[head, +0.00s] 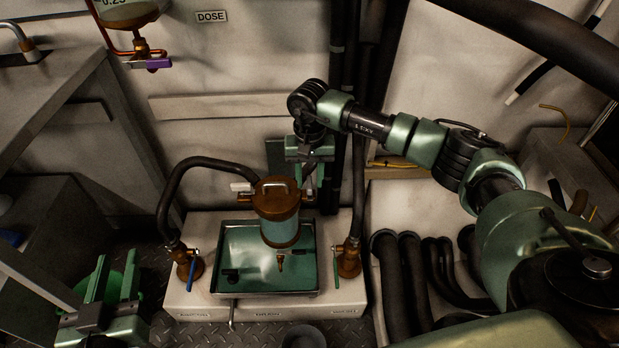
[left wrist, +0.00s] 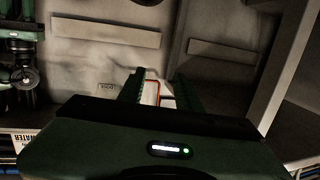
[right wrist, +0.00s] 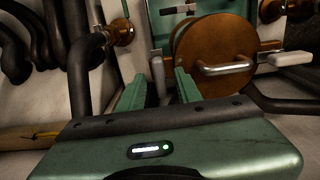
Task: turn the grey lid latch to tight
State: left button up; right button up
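The canister (head: 280,232) has a brown lid (head: 277,196) with a metal bar handle and stands over a green tray (head: 262,284). The lid (right wrist: 216,55) fills the upper middle of the right wrist view. A grey lever (right wrist: 158,76), apparently the lid latch, stands beside the lid between my right gripper's (right wrist: 161,85) fingers. The fingers are apart, and I cannot tell whether they touch it. In the head view my right gripper (head: 311,172) points down at the lid's right side. My left gripper (head: 113,281) is open and empty at the lower left.
A pale lever (head: 240,186) sits on the lid's left side. Valves with blue (head: 191,276) and green (head: 337,265) handles flank the tray, joined to black hoses (head: 190,168). A shelf (head: 50,100) stands at the left. Thick black pipes (head: 400,275) are at the right.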

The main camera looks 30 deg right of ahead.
grip_shut()
pick_arm(q)
jog(key=shift+f, duration=0.1)
pick_arm(e)
jog(key=shift+m, duration=0.3)
pick_arm(q)
jog(key=s+a+f+g+y+p, duration=0.2)
jog(key=s+a+f+g+p, duration=0.1)
jog(key=s+f+g, duration=0.55)
pick_arm(e)
jog(key=m, duration=0.7)
jog(key=shift+r, duration=0.15)
jog(key=m+p, duration=0.2)
jog(key=m, duration=0.4)
jog(key=shift+m, duration=0.3)
pick_arm(q)
jog(key=s+a+f+g+y+p, duration=0.1)
jog(key=s+a+f+g, duration=0.2)
jog(key=s, duration=0.5)
jog(key=shift+s+a+f+n+g+y, duration=0.3)
jog(key=shift+f+g, duration=0.25)
jog(key=shift+f, duration=0.1)
pick_arm(e)
jog(key=shift+m, duration=2)
